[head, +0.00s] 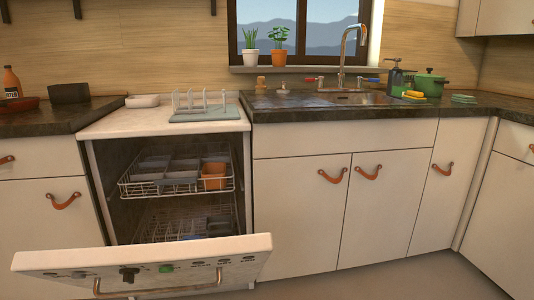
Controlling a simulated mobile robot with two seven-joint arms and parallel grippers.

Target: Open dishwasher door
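The dishwasher (163,131) stands left of the sink cabinet. Its door (60,263) is hinged down and leans outward, with its top edge low in front and the inside of the machine showing. The door's front panel carries a dark knob, a green button and a metal bar handle (170,290). The bottom of the door is cut off by the frame edge. Inside, an upper rack (128,186) holds grey dishes and an orange cup (213,175). A lower rack (170,229) sits below it, partly hidden by the door. Neither of my grippers shows in the head view.
A dish rack on a grey mat (205,114) and a white dish (142,101) sit on the dishwasher top. Closed cabinets with leather pulls (332,176) flank the dishwasher. Floor is clear at lower right.

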